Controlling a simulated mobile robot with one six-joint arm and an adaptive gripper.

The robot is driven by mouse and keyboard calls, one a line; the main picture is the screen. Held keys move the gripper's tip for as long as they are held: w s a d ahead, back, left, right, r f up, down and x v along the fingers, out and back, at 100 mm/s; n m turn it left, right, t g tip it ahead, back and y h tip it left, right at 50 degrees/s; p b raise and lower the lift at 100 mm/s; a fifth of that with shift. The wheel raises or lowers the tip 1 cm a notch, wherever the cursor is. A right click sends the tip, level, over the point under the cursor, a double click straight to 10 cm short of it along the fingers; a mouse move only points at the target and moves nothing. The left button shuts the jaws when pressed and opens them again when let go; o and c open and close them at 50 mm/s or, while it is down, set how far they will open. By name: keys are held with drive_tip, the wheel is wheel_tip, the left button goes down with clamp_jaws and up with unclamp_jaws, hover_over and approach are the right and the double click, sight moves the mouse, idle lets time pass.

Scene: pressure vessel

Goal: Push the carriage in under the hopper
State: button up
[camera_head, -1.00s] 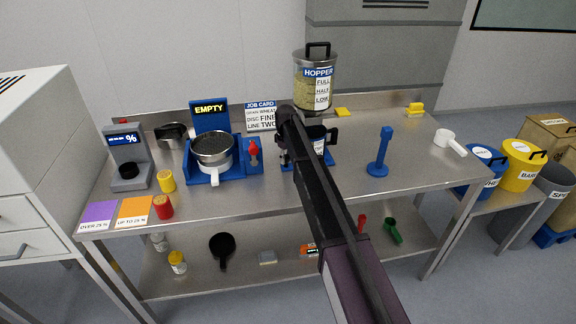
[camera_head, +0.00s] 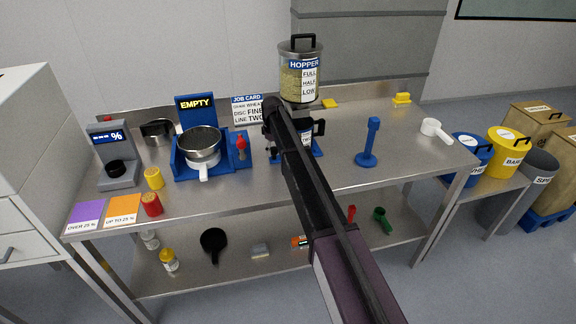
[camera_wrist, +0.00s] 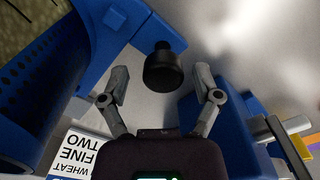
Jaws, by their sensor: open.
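The hopper (camera_head: 299,82), a clear canister of grain with a black handle on top, stands at the back of the steel bench. Below it is a blue unit (camera_head: 318,150) with a labelled part and a black handle (camera_head: 319,127); my arm hides much of it, and I cannot clearly make out the carriage. In the wrist view my gripper (camera_wrist: 161,73) is open, its fingers either side of a black round knob (camera_wrist: 163,72). Whether they touch it is unclear. Blue parts (camera_wrist: 115,25) flank the knob.
The job card (camera_head: 247,111) stands left of my arm. A blue unit with a sieve pan (camera_head: 201,146) and the "EMPTY" display (camera_head: 196,104) is further left. A blue post (camera_head: 369,143) stands to the right, with clear bench around it.

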drive_tip(key=s+d, duration=0.1)
drive_tip(key=s, duration=0.3)
drive_tip(key=s+d, duration=0.1)
drive_tip(key=s, duration=0.3)
drive_tip(key=s+d, duration=0.1)
drive_tip(key=s, duration=0.3)
drive_tip(key=shift+s+d, duration=0.2)
drive_tip(key=shift+d, duration=0.1)
wheel_tip(320, 180, up, 14)
drive_tip(key=p, duration=1.4)
drive_tip(key=s+d+f+m+b, duration=0.3)
drive_tip(key=s+d+f+b, duration=0.3)
drive_tip(key=f+b, duration=0.4)
drive_tip(key=s+d+f+m+b, duration=0.3)
drive_tip(key=s+d+f+b, duration=0.3)
drive_tip(key=d+f+b, duration=0.2)
drive_tip(key=shift+s+f+b, duration=0.35)
drive_tip(key=shift+f+b, duration=0.6)
drive_tip(key=shift+d, duration=0.1)
